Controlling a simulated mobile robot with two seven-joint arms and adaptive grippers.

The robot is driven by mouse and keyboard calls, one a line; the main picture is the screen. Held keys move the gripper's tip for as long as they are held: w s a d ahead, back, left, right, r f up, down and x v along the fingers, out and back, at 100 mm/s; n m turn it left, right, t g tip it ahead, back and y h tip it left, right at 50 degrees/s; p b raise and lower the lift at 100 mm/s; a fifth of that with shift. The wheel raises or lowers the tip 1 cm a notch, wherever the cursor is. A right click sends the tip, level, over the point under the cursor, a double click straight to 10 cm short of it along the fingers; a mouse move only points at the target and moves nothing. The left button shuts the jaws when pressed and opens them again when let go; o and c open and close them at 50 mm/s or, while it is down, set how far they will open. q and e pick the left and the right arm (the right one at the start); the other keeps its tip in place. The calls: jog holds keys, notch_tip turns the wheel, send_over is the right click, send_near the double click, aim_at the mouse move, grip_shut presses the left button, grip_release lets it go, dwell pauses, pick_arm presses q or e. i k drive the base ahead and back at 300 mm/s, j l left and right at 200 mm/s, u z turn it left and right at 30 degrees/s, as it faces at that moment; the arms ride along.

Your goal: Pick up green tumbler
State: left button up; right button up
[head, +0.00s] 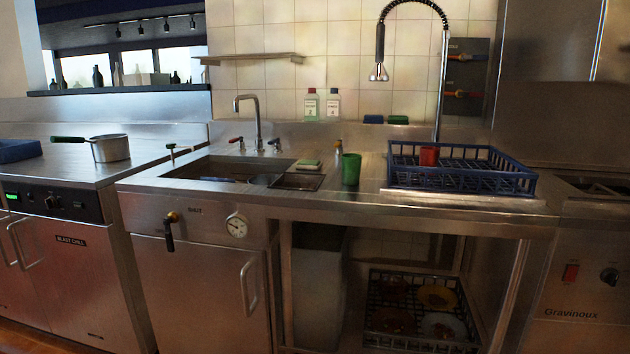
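The green tumbler (351,169) stands upright on the steel counter in the head view, right of the sink and left of the blue dish rack. Nothing covers it from this view. Neither of my grippers shows in the picture.
A blue dish rack (520,184) holding a red cup (429,156) stands to the right. The sink (215,170) with a faucet (247,120) lies to the left. A spray hose (380,50) hangs above. A pot (110,148) stands far left. Counter in front of the tumbler is clear.

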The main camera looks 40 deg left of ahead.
aim_at(352, 163)
jog(key=i+u, duration=0.2)
jog(key=u, duration=0.25)
jog(key=i+l+u, duration=0.1)
jog(key=u, duration=0.35)
jog(key=i+l+u, duration=0.2)
jog(key=u, duration=0.25)
jog(key=i+l+u, duration=0.25)
jog(key=i+l, duration=0.15)
jog(key=l, duration=0.25)
jog(key=i+l+u, duration=0.15)
jog(key=l, duration=0.2)
jog(key=i+l, duration=0.25)
jog(key=l, duration=0.25)
